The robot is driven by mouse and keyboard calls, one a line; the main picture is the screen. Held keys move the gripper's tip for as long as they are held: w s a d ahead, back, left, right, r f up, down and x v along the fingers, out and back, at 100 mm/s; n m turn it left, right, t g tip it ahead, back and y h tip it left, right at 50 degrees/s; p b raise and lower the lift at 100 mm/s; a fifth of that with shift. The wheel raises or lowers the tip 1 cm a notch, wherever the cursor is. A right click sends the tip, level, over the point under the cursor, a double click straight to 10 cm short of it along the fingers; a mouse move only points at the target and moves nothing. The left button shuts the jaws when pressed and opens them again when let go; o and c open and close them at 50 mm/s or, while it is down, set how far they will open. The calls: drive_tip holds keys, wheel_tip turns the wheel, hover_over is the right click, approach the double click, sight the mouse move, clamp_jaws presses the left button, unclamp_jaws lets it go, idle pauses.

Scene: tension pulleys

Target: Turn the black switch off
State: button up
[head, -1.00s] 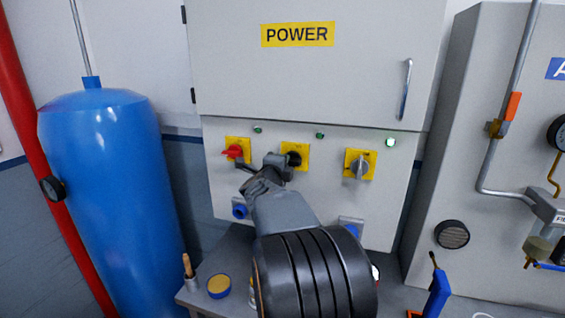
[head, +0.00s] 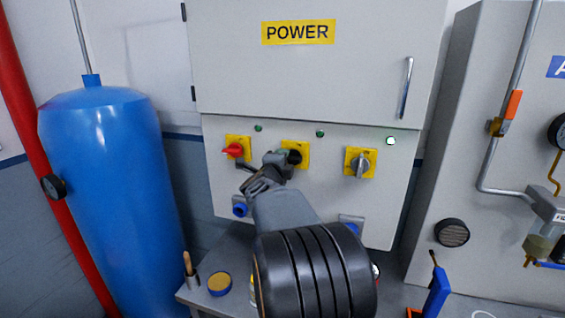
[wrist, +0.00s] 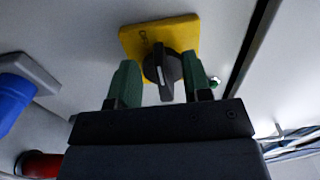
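The black switch (head: 294,157) is a round knob with a handle on a yellow plate, the middle of three switches on the grey cabinet under the POWER sign. In the wrist view the black switch (wrist: 166,68) shows a white mark on its handle. My gripper (head: 260,165) reaches the panel just left of the knob in the head view and hides part of its plate. In the wrist view my gripper (wrist: 161,80) is open, with one green fingertip on each side of the knob's handle. I cannot tell whether either fingertip touches it.
A red switch (head: 235,150) is to the left and a grey switch (head: 361,163) to the right. The lamp (head: 390,141) near the grey switch glows; the other lamps look dim. Blue sockets (head: 240,210) sit below. A blue tank (head: 105,190) stands left.

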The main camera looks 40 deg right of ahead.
drive_tip(key=b+v, duration=0.2)
drive_tip(key=v, duration=1.2)
drive_tip(key=shift+d, duration=0.1)
idle(0.3)
